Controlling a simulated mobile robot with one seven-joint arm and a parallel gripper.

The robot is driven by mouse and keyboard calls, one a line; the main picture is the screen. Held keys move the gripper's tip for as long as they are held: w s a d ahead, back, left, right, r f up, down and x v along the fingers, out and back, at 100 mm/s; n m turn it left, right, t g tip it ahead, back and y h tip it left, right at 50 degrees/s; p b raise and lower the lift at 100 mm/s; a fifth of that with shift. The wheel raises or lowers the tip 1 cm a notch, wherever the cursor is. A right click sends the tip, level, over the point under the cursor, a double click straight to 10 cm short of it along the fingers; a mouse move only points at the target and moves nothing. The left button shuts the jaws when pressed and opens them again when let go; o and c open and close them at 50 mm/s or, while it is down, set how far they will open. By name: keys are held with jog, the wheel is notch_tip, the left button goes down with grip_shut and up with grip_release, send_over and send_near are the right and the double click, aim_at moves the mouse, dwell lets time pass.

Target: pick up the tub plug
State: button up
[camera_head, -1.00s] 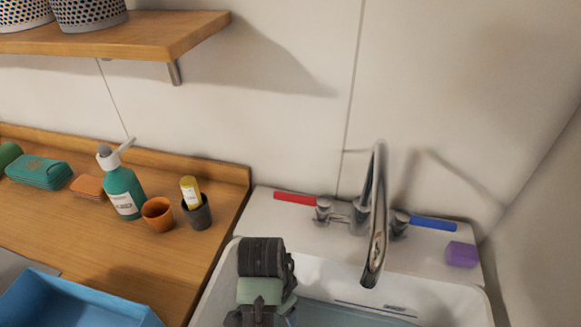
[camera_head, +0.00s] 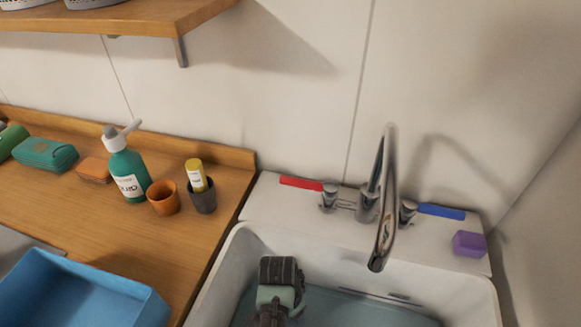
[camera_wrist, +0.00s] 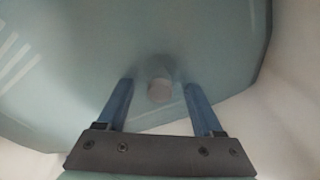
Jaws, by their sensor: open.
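In the wrist view a small round pinkish-grey thing, which looks like the tub plug (camera_wrist: 160,91), shows blurred through bluish-green water, between and a little beyond my fingertips. My gripper (camera_wrist: 158,88) has its two blue fingers apart, with nothing between the pads that I can make out. In the head view my wrist is over the left part of the white sink basin (camera_head: 235,262); the fingers and the plug are hidden there. The water (camera_head: 350,312) covers the basin floor. I cannot tell the exact gap from my fingertips to the plug.
A chrome faucet (camera_head: 383,215) arches over the basin, to the right of my arm. A purple block (camera_head: 468,244) sits on the sink's right ledge. The wooden counter at left holds a soap bottle (camera_head: 127,172), an orange cup (camera_head: 163,198), a dark cup (camera_head: 203,198) and a blue bin (camera_head: 75,290).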

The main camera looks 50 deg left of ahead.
grip_shut()
dwell(0.3)
